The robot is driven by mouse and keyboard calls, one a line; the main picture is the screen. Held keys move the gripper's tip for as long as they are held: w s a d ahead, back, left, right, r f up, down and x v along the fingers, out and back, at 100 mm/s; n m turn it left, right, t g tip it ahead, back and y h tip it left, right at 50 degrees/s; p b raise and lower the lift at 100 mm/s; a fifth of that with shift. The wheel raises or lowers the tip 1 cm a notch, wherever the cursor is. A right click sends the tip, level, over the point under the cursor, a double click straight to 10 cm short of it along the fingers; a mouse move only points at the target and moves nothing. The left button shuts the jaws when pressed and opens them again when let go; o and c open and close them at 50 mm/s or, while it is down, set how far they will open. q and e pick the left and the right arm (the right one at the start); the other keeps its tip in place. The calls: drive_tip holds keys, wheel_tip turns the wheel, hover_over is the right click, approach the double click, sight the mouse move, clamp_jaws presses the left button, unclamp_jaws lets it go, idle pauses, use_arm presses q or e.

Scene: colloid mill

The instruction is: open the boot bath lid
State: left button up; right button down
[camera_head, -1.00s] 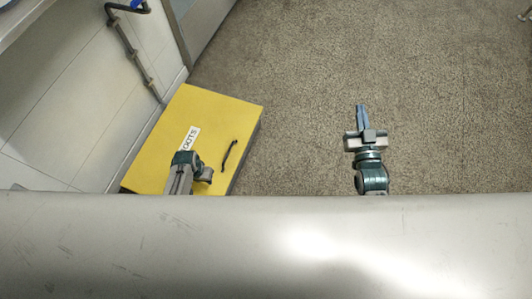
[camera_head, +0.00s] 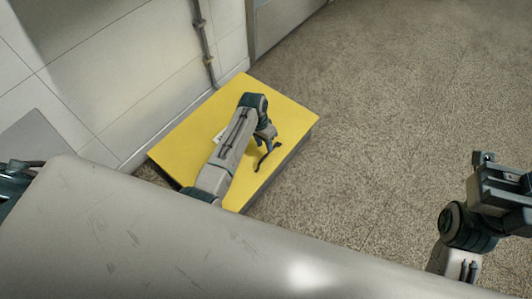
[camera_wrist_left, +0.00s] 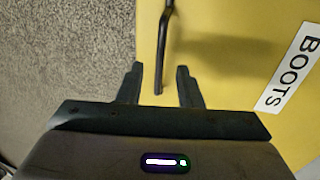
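The boot bath is a low box with a yellow lid (camera_head: 285,112), closed flat, in the head view. The lid (camera_wrist_left: 225,75) fills the right of the left wrist view, with a white BOOTS label (camera_wrist_left: 291,72). A dark bar handle (camera_head: 266,158) is on the lid near its right edge. My left gripper (camera_head: 268,138) is over the lid at the handle. In the wrist view my left gripper (camera_wrist_left: 160,78) is open, with the near end of the handle (camera_wrist_left: 163,45) between its fingertips; contact cannot be told. My right gripper (camera_head: 505,190) is away at the right edge, its fingers unclear.
A tiled wall (camera_head: 150,75) with a vertical pipe (camera_head: 203,45) stands behind and left of the box. A grey panel (camera_head: 45,145) is at the left.

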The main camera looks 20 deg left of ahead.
sight(265, 151)
use_arm(q)
drive_tip(key=f, duration=0.1)
drive_tip(key=f+b, duration=0.1)
drive_tip(key=f, duration=0.2)
drive_tip(key=shift+s+d+f, duration=0.15)
drive_tip(key=shift+d, duration=0.2)
drive_tip(key=shift+c, duration=0.3)
clamp_jaws()
